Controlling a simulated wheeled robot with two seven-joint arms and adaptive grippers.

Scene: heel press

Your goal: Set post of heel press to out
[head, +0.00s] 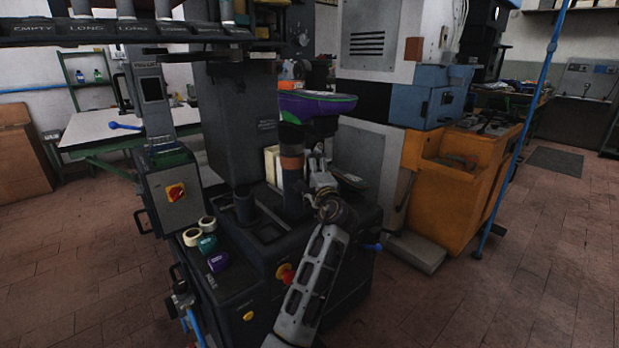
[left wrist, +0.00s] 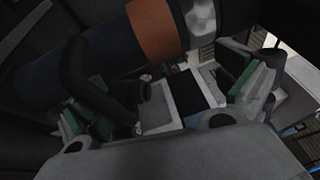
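The heel press (head: 230,275) is a dark machine in the middle of the head view. Its post (head: 292,165) is a dark upright cylinder with an orange-brown band, topped by a purple and green part (head: 312,106). The post also shows at the top of the left wrist view (left wrist: 108,48), with its band and a dark curved bar (left wrist: 80,72) below it. My left gripper (head: 320,177) is just right of the post. In the left wrist view its green-padded fingers (left wrist: 165,98) are wide apart, with nothing clearly held. Whether it touches the post is unclear. My right gripper is not in view.
An orange and blue machine (head: 455,165) stands right, near a blue pole (head: 520,130). Floor at the right is open.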

